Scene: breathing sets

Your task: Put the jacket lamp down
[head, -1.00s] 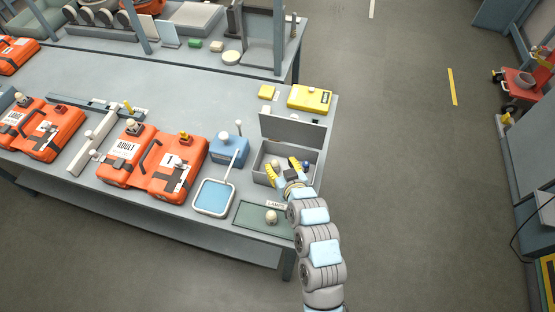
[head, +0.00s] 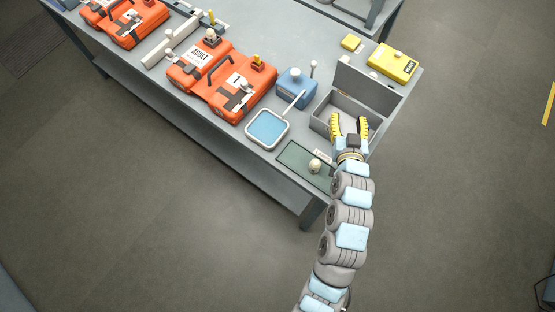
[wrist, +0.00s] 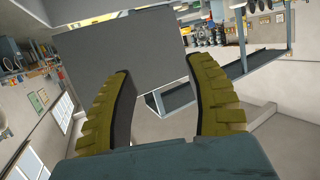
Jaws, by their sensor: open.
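My gripper (head: 349,122) has its two yellow fingers spread apart over the front of an open grey box (head: 334,106) at the table's right end. In the wrist view the gripper (wrist: 160,100) shows nothing between its fingers, and a flat grey panel, seemingly the box's lid (wrist: 125,50), stands beyond them. A pale rounded lamp (head: 315,166) rests on the dark green mat (head: 296,155) in front of the box. I cannot tell whether it is the jacket lamp. The gripper hides part of the box's inside.
A blue-topped tray (head: 268,129) and a blue case (head: 296,88) stand left of the box. Orange cases (head: 240,95) lie further left. A yellow case (head: 394,62) is behind the raised lid. The table's front edge runs close to the mat.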

